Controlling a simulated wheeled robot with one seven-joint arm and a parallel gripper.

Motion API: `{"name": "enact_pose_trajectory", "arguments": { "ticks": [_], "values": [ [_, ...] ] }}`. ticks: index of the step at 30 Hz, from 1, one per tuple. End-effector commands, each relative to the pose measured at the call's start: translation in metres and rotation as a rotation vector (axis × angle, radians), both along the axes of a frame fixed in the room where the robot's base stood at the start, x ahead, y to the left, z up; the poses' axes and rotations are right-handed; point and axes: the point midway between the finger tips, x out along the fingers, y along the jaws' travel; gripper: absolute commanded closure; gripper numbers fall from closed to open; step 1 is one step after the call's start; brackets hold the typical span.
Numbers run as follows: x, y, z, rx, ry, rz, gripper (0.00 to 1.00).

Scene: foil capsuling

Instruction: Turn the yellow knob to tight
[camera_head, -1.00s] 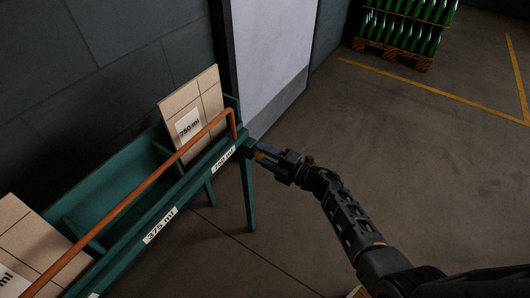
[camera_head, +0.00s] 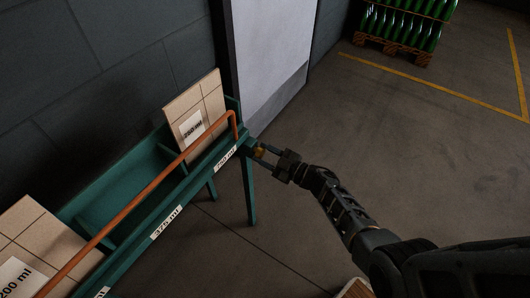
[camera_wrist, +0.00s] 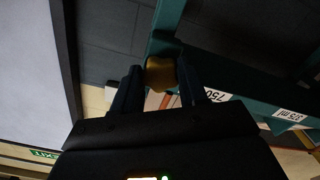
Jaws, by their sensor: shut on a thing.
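The yellow knob (camera_head: 260,152) sits at the right end of the green rack (camera_head: 180,212), by the 750 ml label. It also shows in the wrist view (camera_wrist: 160,73), between my two fingers. My gripper (camera_head: 262,153) reaches it from the right. In the wrist view my gripper (camera_wrist: 160,85) has one finger on each side of the knob and is shut on it. The knob's marking for tight cannot be made out, and its far side is hidden.
An orange rail (camera_head: 150,190) runs along the rack's front. Cardboard boxes (camera_head: 195,108) stand in the rack at its far end, others (camera_head: 40,235) at the near left. A grey door (camera_head: 268,55) is behind. Pallets of green bottles (camera_head: 405,20) stand far back. The floor to the right is clear.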

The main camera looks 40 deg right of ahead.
Motion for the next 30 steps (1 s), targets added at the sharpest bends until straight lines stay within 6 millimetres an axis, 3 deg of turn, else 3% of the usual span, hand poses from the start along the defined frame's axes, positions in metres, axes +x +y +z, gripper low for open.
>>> {"name": "enact_pose_trajectory", "arguments": {
  "ticks": [11, 28, 29, 30],
  "values": [
    [-0.0012, -0.0004, -0.0017, 0.161, 0.050, -0.004, 0.88],
    [-0.0012, 0.0000, -0.0023, 0.187, 0.058, -0.003, 0.88],
    [-0.0012, 0.0000, -0.0023, 0.187, 0.058, -0.003, 0.55],
    [-0.0013, 0.0000, -0.0022, 0.188, 0.057, -0.003, 0.51]
  ]
}}
